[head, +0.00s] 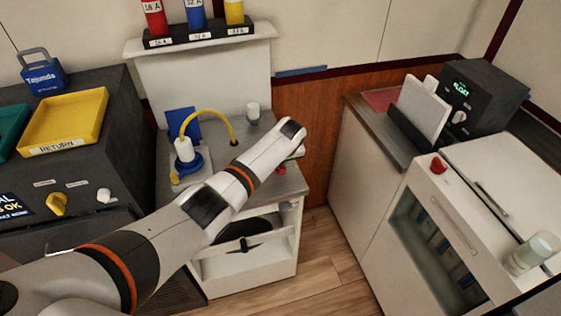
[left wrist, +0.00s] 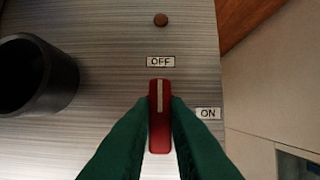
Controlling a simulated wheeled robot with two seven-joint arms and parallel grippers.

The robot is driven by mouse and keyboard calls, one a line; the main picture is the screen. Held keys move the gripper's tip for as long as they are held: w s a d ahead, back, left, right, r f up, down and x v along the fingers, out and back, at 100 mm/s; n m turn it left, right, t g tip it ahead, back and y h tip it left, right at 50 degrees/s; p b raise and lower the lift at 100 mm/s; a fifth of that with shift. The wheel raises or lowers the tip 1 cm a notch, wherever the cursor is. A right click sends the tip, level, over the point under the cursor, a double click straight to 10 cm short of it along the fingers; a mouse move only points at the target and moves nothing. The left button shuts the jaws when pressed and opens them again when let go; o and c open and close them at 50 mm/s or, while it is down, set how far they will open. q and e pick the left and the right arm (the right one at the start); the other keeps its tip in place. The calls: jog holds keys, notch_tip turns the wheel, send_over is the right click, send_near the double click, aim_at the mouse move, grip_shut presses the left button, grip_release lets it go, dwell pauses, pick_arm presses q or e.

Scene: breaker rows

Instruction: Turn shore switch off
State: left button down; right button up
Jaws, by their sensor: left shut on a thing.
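The shore switch shows as a red handle (left wrist: 160,140) with a white line along its top in the left wrist view. The line points straight up the picture at the OFF label (left wrist: 160,62); the ON label (left wrist: 208,113) is to its right. My left gripper (left wrist: 160,112) is shut on the handle, with a dark green finger on each side. In the head view my left gripper (head: 292,157) is over the right side of the grey counter, and my arm hides most of it and the switch. My right gripper is not in view.
A brown round knob (left wrist: 161,20) lies beyond the OFF label. A black cylinder (left wrist: 38,75) stands left of the switch. On the counter are a white plug with a yellow cable (head: 213,114) and a small jar (head: 253,112). A cabinet (head: 352,180) stands to the right.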

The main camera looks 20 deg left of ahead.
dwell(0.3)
pick_arm(q)
jog(key=c, duration=1.4)
grip_release()
jog(key=shift+r, duration=0.1)
jog(key=shift+r, duration=0.2)
jog(key=v, duration=1.1)
jog(key=shift+r, duration=0.2)
jog(key=shift+d, duration=0.1)
